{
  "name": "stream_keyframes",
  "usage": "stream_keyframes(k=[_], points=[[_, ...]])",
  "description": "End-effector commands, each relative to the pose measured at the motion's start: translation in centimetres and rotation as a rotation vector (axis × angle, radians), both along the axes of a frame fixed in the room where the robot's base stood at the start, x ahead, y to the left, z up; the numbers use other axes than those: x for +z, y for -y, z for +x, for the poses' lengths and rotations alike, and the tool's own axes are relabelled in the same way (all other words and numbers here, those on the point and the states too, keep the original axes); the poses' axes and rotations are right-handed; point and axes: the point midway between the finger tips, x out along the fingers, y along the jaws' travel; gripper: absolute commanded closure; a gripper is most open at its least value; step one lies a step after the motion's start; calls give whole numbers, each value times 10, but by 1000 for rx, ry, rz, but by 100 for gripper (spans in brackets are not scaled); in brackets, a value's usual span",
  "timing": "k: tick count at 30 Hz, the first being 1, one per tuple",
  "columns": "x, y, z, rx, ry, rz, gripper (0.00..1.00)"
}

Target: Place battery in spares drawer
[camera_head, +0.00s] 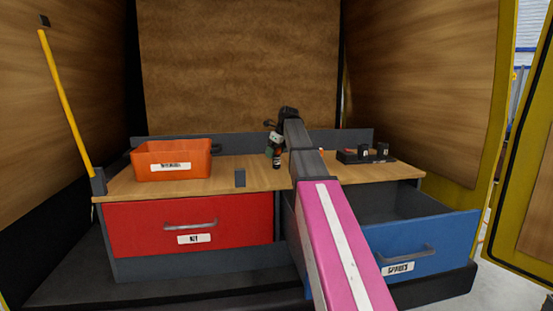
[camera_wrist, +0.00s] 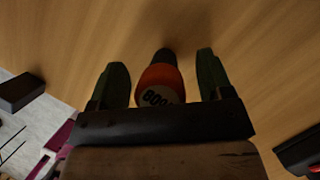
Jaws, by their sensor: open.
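My gripper (camera_head: 273,140) is open above the back middle of the wooden worktop. In the wrist view its two green fingers (camera_wrist: 162,66) stand either side of an orange item (camera_wrist: 158,77) with a dark end and a pale printed label. Its dark body (camera_head: 277,162) shows below the gripper in the head view. I cannot tell if this is the battery, or if the fingers touch it. Two dark upright blocks (camera_head: 382,149) with pale labels stand on a black tray at the right. The blue spares drawer (camera_head: 420,245) is pulled open, and the visible part of its inside looks empty.
An orange bin (camera_head: 172,160) stands on the worktop (camera_head: 225,172) at left. The red kit drawer (camera_head: 175,226) is shut. My arm crosses the open drawer's left side. A yellow pole (camera_head: 65,100) leans at far left.

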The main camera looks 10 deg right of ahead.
Motion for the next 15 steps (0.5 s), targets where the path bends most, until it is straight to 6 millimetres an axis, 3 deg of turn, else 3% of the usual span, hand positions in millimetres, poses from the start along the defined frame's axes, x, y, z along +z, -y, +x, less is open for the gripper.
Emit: stream_keyframes(k=[6,11,15], points=[[-1,0,0,0,1,-1,30],[-1,0,0,0,1,-1,82],[0,0,0,0,1,0,88]])
